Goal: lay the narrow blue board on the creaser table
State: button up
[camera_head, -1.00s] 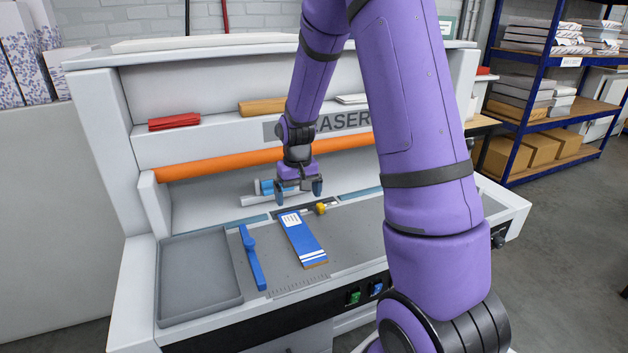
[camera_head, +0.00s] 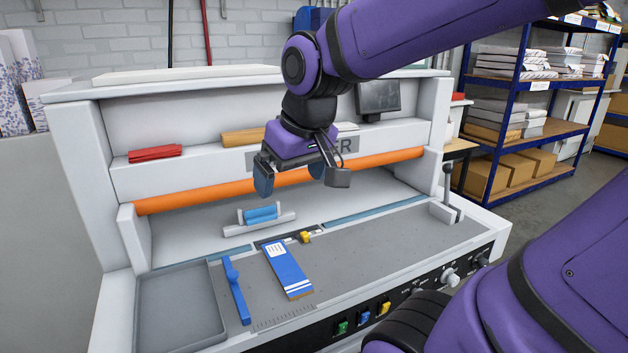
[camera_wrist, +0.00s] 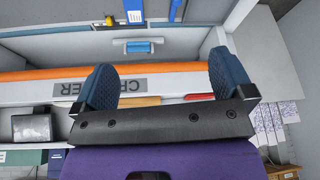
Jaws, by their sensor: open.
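The narrow blue board (camera_head: 288,270) lies flat on the grey bed of the creaser table (camera_head: 390,239). It has a white label at its far end and white stripes near its front end. It shows in part at the top edge of the wrist view (camera_wrist: 175,10). My gripper (camera_head: 296,190) is open and empty, raised above the table in front of the orange roller. It is well apart from the board. In the wrist view its two fingers (camera_wrist: 163,82) stand wide apart with nothing between them.
A blue guide bar (camera_head: 237,292) lies left of the board, beside a grey tray (camera_head: 166,312). A yellow stop (camera_head: 305,237) is near the board's far end. A blue roll (camera_head: 262,214) sits in a light holder behind. A lever (camera_head: 446,185) stands at the right. The bed right of the board is clear.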

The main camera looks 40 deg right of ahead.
jog(key=s+a+r+t, duration=0.1)
jog(key=s, duration=0.5)
jog(key=shift+s+a+r+n, duration=0.2)
jog(key=shift+s+r+n, duration=0.1)
jog(key=shift+s, duration=0.1)
